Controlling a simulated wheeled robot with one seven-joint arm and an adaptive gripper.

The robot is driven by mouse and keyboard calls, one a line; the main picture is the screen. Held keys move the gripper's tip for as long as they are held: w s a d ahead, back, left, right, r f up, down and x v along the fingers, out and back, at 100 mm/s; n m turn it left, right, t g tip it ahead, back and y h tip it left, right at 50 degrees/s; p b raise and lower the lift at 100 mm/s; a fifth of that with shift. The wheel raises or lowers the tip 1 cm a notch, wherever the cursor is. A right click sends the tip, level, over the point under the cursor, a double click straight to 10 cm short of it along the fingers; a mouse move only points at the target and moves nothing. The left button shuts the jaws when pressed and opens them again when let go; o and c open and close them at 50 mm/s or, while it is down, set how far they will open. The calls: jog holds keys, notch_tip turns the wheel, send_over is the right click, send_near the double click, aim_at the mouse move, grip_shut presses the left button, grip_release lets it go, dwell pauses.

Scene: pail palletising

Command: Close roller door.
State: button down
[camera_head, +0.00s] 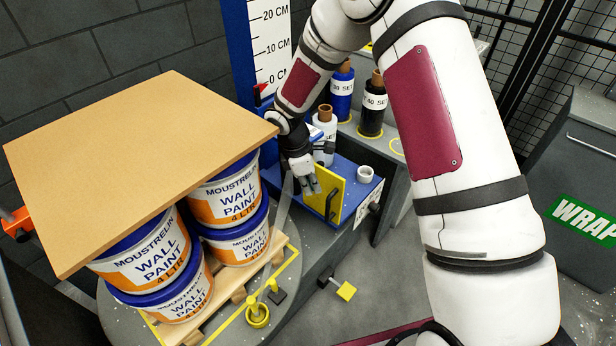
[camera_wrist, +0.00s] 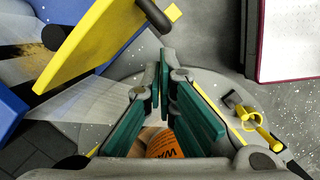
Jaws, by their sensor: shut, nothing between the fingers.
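The roller door is a yellow panel (camera_head: 348,196) with a dark bar handle (camera_head: 331,203), on the blue film carriage (camera_head: 362,166). It stands out from the carriage and looks open. In the wrist view the door (camera_wrist: 88,38) fills the upper left, with a dark handle (camera_wrist: 154,14) at its right end. My gripper (camera_head: 312,187) is just left of the door, near its face; I cannot tell if they touch. In the wrist view its green-padded fingers (camera_wrist: 164,78) are together and empty, below the handle. A white film roll (camera_head: 325,128) stands in the carriage behind my wrist.
Paint pails (camera_head: 235,195) are stacked on a pallet (camera_head: 279,243) under a brown sheet (camera_head: 140,150), left of my gripper. Spare rolls (camera_head: 372,108) stand behind the carriage. Clear film (camera_wrist: 85,100) stretches below the door. Yellow-handled parts (camera_head: 345,291) are near the turntable's front.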

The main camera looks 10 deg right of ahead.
jog(key=x, duration=0.3)
jog(key=shift+d+f, duration=0.1)
jog(key=shift+f, duration=0.25)
